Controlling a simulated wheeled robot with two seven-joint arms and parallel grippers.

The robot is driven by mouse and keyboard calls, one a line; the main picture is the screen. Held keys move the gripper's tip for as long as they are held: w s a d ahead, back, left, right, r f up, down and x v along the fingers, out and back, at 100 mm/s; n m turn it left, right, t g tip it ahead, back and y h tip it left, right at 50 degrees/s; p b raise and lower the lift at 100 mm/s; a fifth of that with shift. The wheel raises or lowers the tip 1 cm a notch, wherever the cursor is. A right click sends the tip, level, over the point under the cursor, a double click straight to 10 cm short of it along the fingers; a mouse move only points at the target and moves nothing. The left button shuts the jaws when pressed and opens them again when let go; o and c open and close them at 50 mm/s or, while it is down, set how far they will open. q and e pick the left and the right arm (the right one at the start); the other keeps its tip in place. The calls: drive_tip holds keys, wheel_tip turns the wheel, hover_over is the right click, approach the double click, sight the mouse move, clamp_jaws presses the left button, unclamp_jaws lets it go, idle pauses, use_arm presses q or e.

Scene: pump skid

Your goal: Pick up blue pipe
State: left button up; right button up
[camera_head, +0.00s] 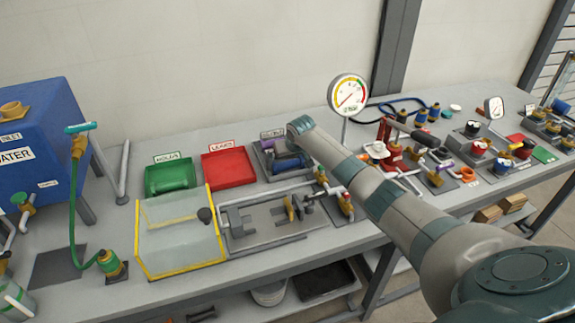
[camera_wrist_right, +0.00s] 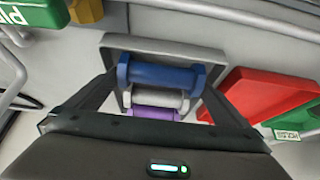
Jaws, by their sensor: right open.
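The blue pipe (camera_wrist_right: 162,76) lies in a grey tray (camera_wrist_right: 122,42), in a row with a pale grey pipe (camera_wrist_right: 158,99) and a purple pipe (camera_wrist_right: 153,114). In the head view the blue pipe (camera_head: 289,161) shows in the tray, beneath the end of my right arm. My right gripper (camera_wrist_right: 158,82) is open, with one finger near each end of the blue pipe. It is not closed on the pipe, and whether a finger touches it I cannot tell. In the head view my right fingers are hard to make out. My left gripper is not in view.
A red bin (camera_head: 229,168) and a green bin (camera_head: 170,178) stand left of the tray. A clear yellow-edged cover (camera_head: 180,240) and a fixture with a brass part stand in front. A gauge (camera_head: 348,94) stands behind my right arm. Valves and fittings crowd the right side.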

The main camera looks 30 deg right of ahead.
sight(287, 162)
idle(0.3)
drive_tip(key=shift+r, duration=0.1)
drive_tip(key=c, duration=1.1)
drive_tip(key=shift+w+r, duration=0.1)
drive_tip(key=shift+r+b, duration=0.4)
drive_tip(key=shift+r, duration=0.25)
wheel_tip(287, 162, up, 2)
drive_tip(key=shift+r+b, duration=0.2)
drive_tip(key=shift+b, duration=0.4)
drive_tip(key=shift+s+d+r+b, duration=0.55)
drive_tip(key=shift+s+d+r, duration=0.65)
drive_tip(key=shift+s, duration=0.35)
drive_tip(key=shift+s+d+r+b, duration=0.5)
drive_tip(key=shift+s+d+r, duration=0.65)
drive_tip(key=shift+s, duration=0.4)
drive_tip(key=shift+s+d+r+b, duration=0.55)
drive_tip(key=shift+s+d+r, duration=0.65)
drive_tip(key=shift+s, duration=0.35)
